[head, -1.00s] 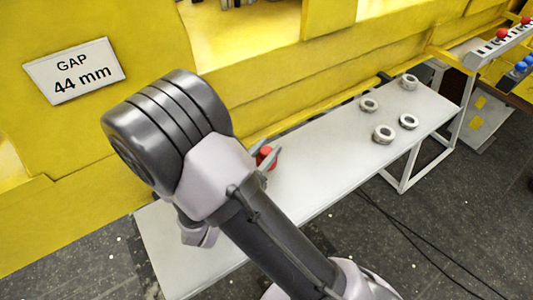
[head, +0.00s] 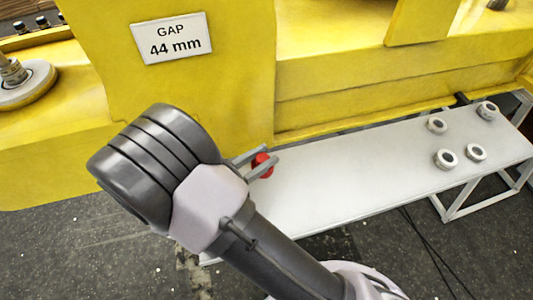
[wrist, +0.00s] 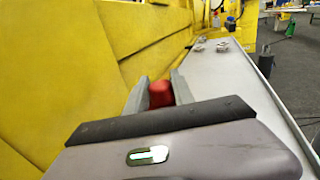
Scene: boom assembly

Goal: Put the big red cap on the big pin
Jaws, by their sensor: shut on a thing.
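The red cap (head: 262,166) is held between the two fingers of my gripper (head: 270,153), above the grey bench near its left end. The wrist view also shows the red cap (wrist: 160,93) between the fingers. A round grey plate with a metal pin (head: 13,72) on it sits on the yellow structure at the far left of the head view, well apart from my gripper. It is cut by the picture edge, and I cannot tell for sure that it is the big pin.
The long grey bench (head: 350,190) runs along the yellow structure (head: 350,85). Several metal rings (head: 446,158) lie at its right end. A sign (head: 172,37) reads "GAP 44 mm". Cables lie on the dark floor at the right.

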